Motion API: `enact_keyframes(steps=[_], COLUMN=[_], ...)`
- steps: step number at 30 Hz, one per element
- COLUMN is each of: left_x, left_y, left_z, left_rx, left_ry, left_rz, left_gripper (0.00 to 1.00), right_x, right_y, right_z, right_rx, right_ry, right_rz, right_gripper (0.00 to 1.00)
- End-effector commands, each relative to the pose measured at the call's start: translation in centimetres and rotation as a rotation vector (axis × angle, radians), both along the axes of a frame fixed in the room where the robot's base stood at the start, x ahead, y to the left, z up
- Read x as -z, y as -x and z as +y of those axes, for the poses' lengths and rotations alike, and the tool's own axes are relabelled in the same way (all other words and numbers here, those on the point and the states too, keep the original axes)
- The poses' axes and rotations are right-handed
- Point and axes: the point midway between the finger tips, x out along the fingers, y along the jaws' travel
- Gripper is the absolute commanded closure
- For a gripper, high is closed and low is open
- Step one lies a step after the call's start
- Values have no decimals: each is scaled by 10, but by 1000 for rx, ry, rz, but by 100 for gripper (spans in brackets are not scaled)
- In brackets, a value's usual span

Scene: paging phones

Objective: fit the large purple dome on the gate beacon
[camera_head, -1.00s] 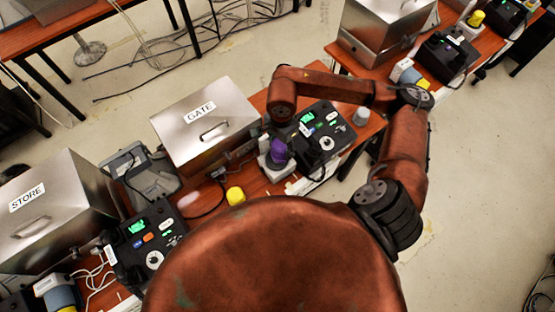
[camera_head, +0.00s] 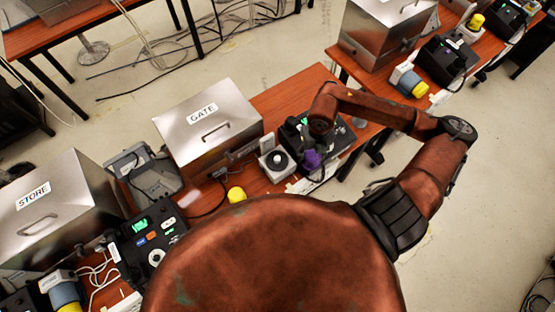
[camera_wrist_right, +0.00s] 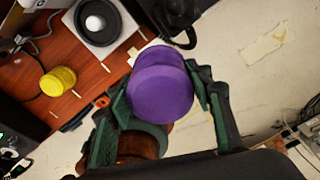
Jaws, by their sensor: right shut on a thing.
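The large purple dome (camera_head: 313,159) is held in my right gripper (camera_head: 308,147); the wrist view shows the purple dome (camera_wrist_right: 161,85) between the green-padded fingers (camera_wrist_right: 160,105). The gate beacon (camera_head: 270,169) stands in front of the steel box labelled GATE. It is a pale square base with a black ring and a white bulb, uncovered, and it also shows in the wrist view (camera_wrist_right: 82,42) at the upper left. The dome is to the right of the beacon and apart from it. My left gripper is not in view.
A yellow dome (camera_head: 236,194) lies on the table left of the beacon. The GATE box (camera_head: 190,135) stands behind it. A black console (camera_head: 345,137) sits under my right arm. The STORE box (camera_head: 60,205) and another console (camera_head: 148,240) are at the left.

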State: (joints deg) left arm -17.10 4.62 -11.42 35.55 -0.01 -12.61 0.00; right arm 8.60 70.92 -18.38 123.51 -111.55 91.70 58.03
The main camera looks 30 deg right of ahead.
Motion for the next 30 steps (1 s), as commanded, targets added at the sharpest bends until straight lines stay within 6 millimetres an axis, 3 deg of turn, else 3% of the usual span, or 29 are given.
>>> enact_keyframes(steps=[11,15,21,30], left_x=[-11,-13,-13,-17], left_y=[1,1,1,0], left_z=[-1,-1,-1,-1], left_rx=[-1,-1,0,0], left_ry=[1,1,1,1], left_rz=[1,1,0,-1], left_gripper=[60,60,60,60], right_x=[33,60,86,107], right_y=[-69,-88,-107,-113], right_z=[46,59,69,74], right_rx=[4,4,4,4], right_ry=[-6,-5,-2,-2], right_rz=[0,3,0,5], right_gripper=[78,78,78,78])
